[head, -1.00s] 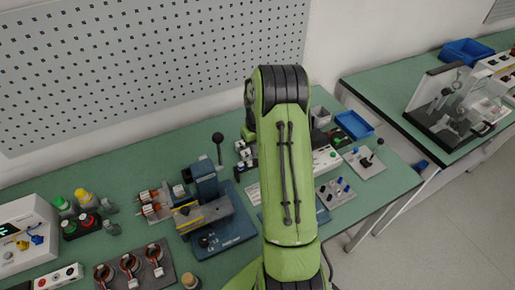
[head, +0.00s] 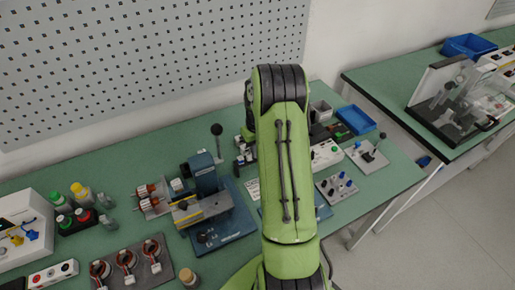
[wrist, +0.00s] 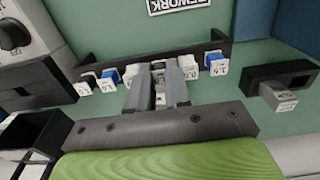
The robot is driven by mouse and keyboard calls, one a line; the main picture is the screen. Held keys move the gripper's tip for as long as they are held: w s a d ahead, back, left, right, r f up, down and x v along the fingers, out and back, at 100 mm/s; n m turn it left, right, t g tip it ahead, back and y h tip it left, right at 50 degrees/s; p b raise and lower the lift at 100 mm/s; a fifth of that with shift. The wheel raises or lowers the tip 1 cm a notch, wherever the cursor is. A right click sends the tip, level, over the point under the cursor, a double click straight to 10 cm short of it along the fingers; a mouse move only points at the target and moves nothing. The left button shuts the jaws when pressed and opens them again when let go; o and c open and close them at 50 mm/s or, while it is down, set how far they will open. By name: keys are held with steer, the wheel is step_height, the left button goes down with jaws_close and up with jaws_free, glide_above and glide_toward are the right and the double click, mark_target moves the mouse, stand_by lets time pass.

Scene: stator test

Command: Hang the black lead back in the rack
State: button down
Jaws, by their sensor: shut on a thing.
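In the wrist view my gripper (wrist: 158,86) has its two grey fingers closed around a small piece with a white face and dark parts (wrist: 158,70), which I take to be the plug of the black lead. The fingers hide most of it, and no cable shows clearly. It is at the long dark rack (wrist: 222,44), in line with the other plugs; I cannot tell whether it is seated. In the head view my arm hides the gripper and most of the rack.
A dark holder with a grey block (wrist: 279,97) is to the right in the wrist view, and an open dark box (wrist: 32,135) is lower left. In the head view a blue vise-like fixture (head: 208,190) stands left of my arm, and a blue tray (head: 356,120) lies right.

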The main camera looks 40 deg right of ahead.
steer(key=c, duration=1)
jaws_free()
steer(key=shift+r, duration=0.1)
step_height(320, 180, up, 16)
steer(key=p, duration=0.2)
steer(key=shift+p, duration=0.3)
